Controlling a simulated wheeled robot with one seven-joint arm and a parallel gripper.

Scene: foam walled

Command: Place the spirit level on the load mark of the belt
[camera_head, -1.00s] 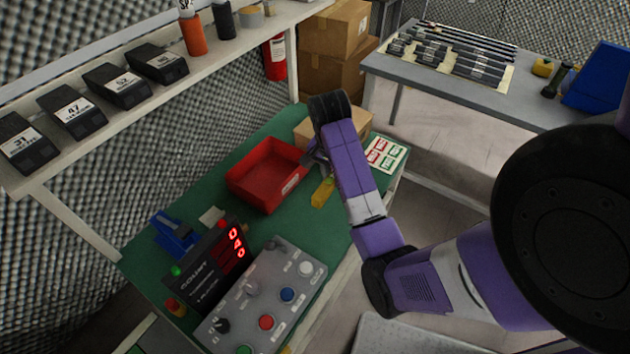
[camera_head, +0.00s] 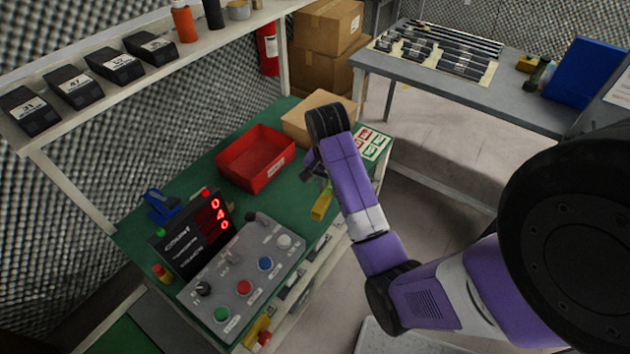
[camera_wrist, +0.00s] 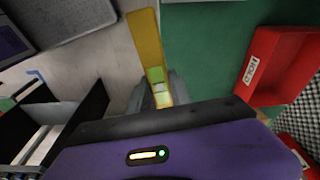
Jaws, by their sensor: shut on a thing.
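The yellow spirit level (camera_head: 321,206) is held in my gripper (camera_head: 318,172), over the front edge of the green bench. In the wrist view the yellow level (camera_wrist: 147,40) sticks out from between the fingers of my gripper (camera_wrist: 158,92), with a greenish vial window near the jaws. The jaws are shut on it. In the head view my purple arm hides part of the gripper. I cannot make out the belt or its load mark for certain in these views.
A red tray (camera_head: 257,158) and a cardboard box (camera_head: 318,118) stand on the green bench beside my gripper. A control panel (camera_head: 245,268) and a count display (camera_head: 192,238) stand nearer. A grey table (camera_head: 520,98) with tools is at the back right, with open floor between.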

